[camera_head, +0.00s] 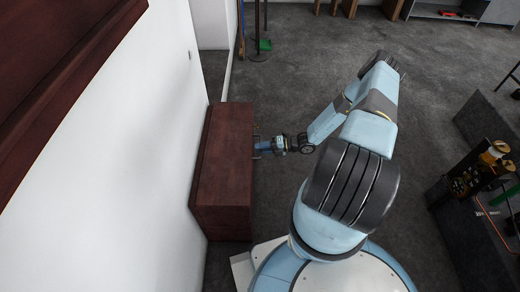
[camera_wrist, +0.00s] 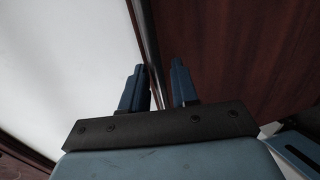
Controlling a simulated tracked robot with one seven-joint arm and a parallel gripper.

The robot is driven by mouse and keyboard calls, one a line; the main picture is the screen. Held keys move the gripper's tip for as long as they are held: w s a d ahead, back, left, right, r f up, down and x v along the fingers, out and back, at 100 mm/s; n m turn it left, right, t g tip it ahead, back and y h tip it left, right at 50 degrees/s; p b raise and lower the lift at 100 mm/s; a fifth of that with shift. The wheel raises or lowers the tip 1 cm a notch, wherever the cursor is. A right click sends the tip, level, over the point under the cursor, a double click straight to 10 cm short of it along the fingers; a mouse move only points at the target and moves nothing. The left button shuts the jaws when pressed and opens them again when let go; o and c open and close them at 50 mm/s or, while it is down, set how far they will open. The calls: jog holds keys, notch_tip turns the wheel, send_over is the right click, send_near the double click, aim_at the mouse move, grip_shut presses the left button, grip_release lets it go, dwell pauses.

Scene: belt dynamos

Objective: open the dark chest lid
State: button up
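The dark red-brown wooden chest (camera_head: 224,178) stands along the white wall in the head view, its lid down. My gripper (camera_head: 259,147) is at the chest's right side, near the lid's edge, where a small handle seems to stick out. In the wrist view the two blue fingers of my gripper (camera_wrist: 160,88) are apart. Dark red wood of the chest (camera_wrist: 235,50) fills the wrist view's right side.
The white wall (camera_head: 130,150) closes off the chest's left side. A dark bench (camera_head: 475,235) with brass-coloured machine parts (camera_head: 485,165) stands at the right. A green dustpan (camera_head: 264,44) is at the back.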

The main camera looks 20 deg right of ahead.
jog(key=shift+a+f, duration=0.1)
jog(key=shift+a, duration=0.15)
jog(key=shift+c, duration=0.3)
grip_shut()
